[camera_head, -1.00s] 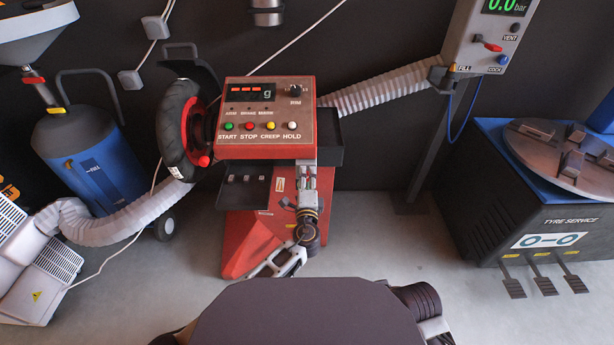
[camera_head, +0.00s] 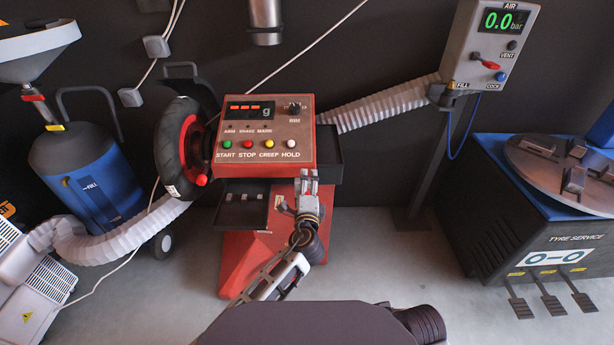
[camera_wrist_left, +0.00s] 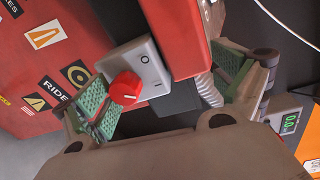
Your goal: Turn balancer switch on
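The red balancer (camera_head: 235,262) stands in the middle of the head view, with its sloped panel (camera_head: 285,125) on top. The switch is a red knob (camera_wrist_left: 124,88) on a grey plate marked O and I (camera_wrist_left: 148,66), on a red side face in the left wrist view. The head view does not show the knob. My left gripper (camera_head: 308,176) is just below the panel's lower edge. In the left wrist view this gripper (camera_wrist_left: 172,78) is open and empty. The knob is between its green-padded fingers, close to the left one; contact cannot be told. My right gripper is out of view.
A black tray (camera_head: 328,158) juts out right of the panel, near my gripper. A wheel (camera_head: 180,150) is mounted at the left. A pale ribbed hose (camera_head: 385,106) runs behind. The tyre machine (camera_head: 540,225) stands right, the blue tank (camera_head: 95,190) left.

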